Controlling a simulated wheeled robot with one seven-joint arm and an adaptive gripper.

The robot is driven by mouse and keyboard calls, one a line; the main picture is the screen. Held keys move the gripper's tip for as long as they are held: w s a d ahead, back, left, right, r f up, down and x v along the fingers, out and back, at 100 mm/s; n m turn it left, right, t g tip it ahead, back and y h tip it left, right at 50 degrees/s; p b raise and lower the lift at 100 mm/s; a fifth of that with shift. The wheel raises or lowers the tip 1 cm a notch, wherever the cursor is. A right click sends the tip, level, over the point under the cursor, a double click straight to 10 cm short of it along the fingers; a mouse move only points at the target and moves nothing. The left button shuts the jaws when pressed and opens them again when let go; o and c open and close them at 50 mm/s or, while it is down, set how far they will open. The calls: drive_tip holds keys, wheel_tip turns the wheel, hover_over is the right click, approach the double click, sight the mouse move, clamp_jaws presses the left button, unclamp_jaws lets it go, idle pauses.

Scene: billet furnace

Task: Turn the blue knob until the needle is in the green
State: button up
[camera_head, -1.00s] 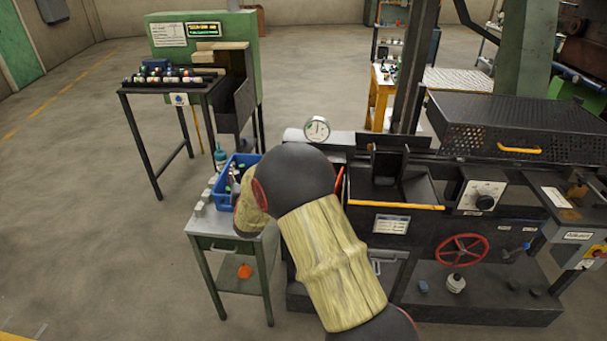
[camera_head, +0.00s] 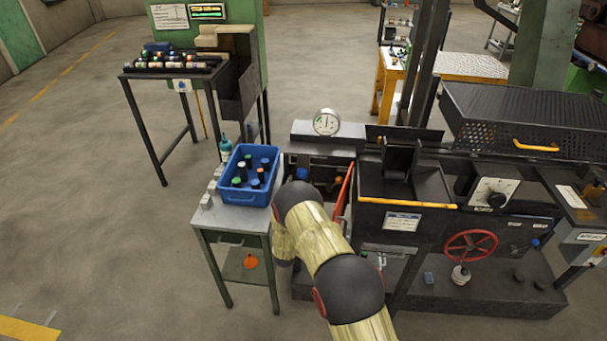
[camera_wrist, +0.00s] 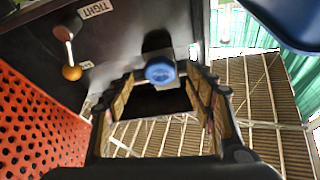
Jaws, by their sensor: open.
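The blue knob (camera_head: 303,174) sits low on the front of the dark machine, below the dial gauge, in the head view. In the wrist view the blue knob (camera_wrist: 160,71) is on a short dark stem, roughly between the fingertips of my gripper (camera_wrist: 162,80). My gripper is open with nothing held; I cannot tell whether it touches the knob. In the head view my arm hides the gripper. The round white gauge (camera_head: 326,122) stands on top of the machine. Its needle looks roughly upright; its exact place against the green is too small to read.
An orange-tipped lever (camera_wrist: 72,72) hangs beside a "TIGHT" label at left in the wrist view, above a red perforated panel (camera_wrist: 40,125). A blue crate (camera_head: 232,190) of bottles stands on the small table left of my arm. A red handwheel (camera_head: 470,246) is at right.

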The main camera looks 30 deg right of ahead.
sight(302, 176)
drive_tip(key=shift+b+x, duration=0.3)
drive_tip(key=shift+x, duration=2.45)
drive_tip(key=shift+c, duration=1.4)
drive_tip(key=c, duration=0.9)
